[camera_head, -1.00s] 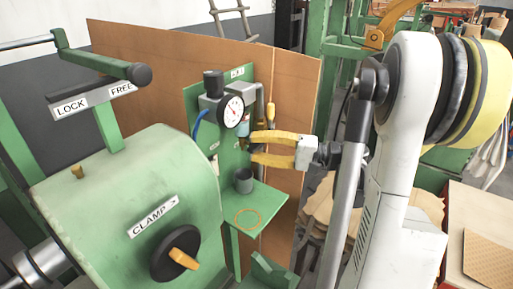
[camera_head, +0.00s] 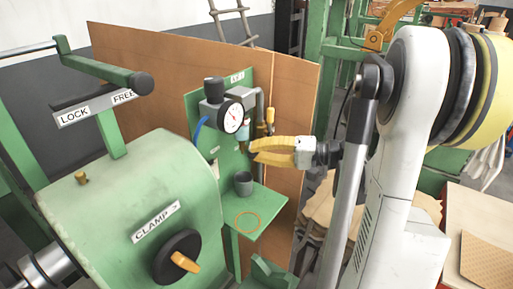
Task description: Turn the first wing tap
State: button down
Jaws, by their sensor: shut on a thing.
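My gripper (camera_head: 255,150) has yellow fingers and reaches in from the right to the green panel (camera_head: 207,150). Its fingers are closed together just below and right of the round pressure gauge (camera_head: 233,118). They are shut on a small part at the panel, taken to be the first wing tap, which the fingers hide. How far the tap is turned cannot be seen.
A grey cup (camera_head: 243,183) stands on the green shelf (camera_head: 268,205) below my gripper. A yellow-handled tool (camera_head: 270,117) is upright behind it. The green machine with a clamp knob (camera_head: 177,257) fills the left. A brown board (camera_head: 296,90) stands behind.

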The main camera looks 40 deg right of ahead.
jog(key=n+h+p, duration=0.1)
jog(key=n, duration=0.2)
jog(key=shift+r+p, duration=0.15)
jog(key=shift+p, duration=0.2)
jog(key=n+h+p, duration=0.1)
jog(key=n+h, duration=0.1)
jog(key=shift+n, duration=0.3)
jog(key=n+h+p, duration=0.1)
jog(key=n, duration=0.1)
jog(key=shift+n+h, duration=0.3)
jog(key=shift+h, duration=0.1)
jog(key=shift+n+h+p, duration=0.35)
jog(key=shift+n+h, duration=0.55)
jog(key=shift+n, duration=0.3)
jog(key=c, duration=1.5)
grip_release()
